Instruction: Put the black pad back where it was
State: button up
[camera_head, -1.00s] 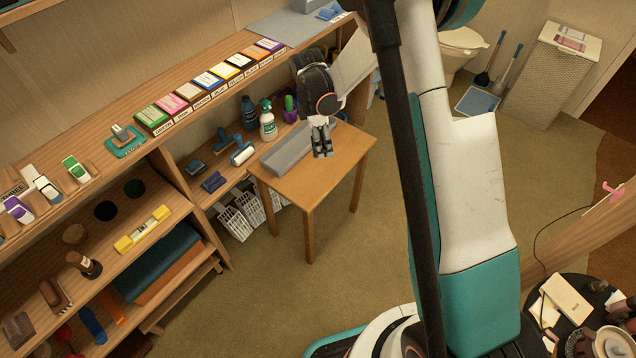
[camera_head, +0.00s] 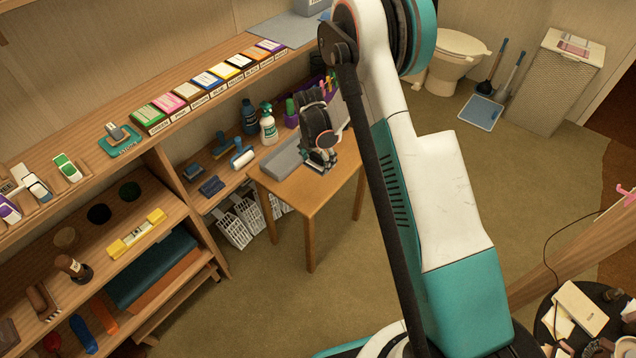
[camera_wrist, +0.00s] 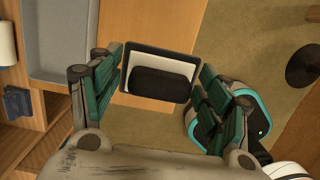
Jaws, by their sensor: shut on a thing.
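My gripper (camera_head: 322,163) is above the small wooden table (camera_head: 308,198), beside the long grey tray (camera_head: 283,160). In the wrist view its green-padded fingers (camera_wrist: 161,84) are shut on a flat, black-rimmed pad (camera_wrist: 160,87) with a pale face and a rounded black block. This looks like the black pad. The wooden tabletop (camera_wrist: 150,22) lies behind it. I cannot tell from these views how high the pad is above the table. The grey tray (camera_wrist: 35,60) is to the left there.
A row of colour-labelled pads (camera_head: 206,80) stands on the upper shelf along the wall. Bottles (camera_head: 268,128) and rollers (camera_head: 242,156) occupy the lower shelf behind the table. The floor (camera_head: 270,290) in front of the table is clear.

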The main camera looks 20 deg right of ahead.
aim_at(319, 184)
notch_tip(319, 184, down, 11)
jog(key=b, duration=0.3)
jog(key=shift+r, duration=0.3)
jog(key=o, duration=1)
